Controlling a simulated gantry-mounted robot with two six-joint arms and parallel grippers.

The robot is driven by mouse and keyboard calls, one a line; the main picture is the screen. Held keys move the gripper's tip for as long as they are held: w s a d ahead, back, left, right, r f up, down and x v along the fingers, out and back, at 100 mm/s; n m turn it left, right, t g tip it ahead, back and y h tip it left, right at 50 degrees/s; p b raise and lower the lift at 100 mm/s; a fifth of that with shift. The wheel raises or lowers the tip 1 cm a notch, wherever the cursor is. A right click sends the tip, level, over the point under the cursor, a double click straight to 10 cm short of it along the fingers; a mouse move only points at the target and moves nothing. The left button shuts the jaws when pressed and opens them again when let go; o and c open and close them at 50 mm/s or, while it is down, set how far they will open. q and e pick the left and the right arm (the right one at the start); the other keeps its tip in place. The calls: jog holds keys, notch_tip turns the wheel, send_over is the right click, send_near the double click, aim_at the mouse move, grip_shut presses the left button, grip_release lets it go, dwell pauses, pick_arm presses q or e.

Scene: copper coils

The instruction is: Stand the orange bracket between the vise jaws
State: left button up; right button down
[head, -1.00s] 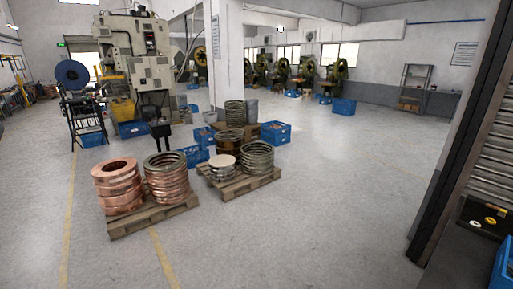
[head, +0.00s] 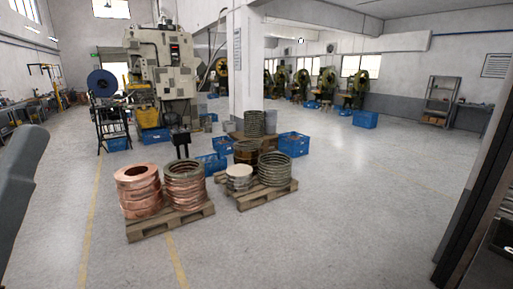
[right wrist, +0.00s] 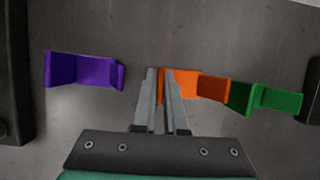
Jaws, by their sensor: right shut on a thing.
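In the right wrist view my right gripper (right wrist: 159,76) is shut on the orange bracket (right wrist: 184,83). The fingers grip its left end, and the rest reaches out to the right over a grey surface (right wrist: 200,35). A green bracket (right wrist: 278,100) lies close to its right end; I cannot tell whether they touch. A purple bracket (right wrist: 82,70) lies apart to the left of the fingers. I cannot identify the vise jaws in either view. My left gripper is not in view.
Dark blocks stand at the left edge (right wrist: 14,75) and right edge (right wrist: 313,92) of the right wrist view. In the head view, pallets with copper coils (head: 138,190) stand on the workshop floor, near blue crates (head: 292,144). Open floor (head: 330,220) lies to their right.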

jog(key=shift+r+p, duration=2.5)
jog(key=shift+p, duration=0.25)
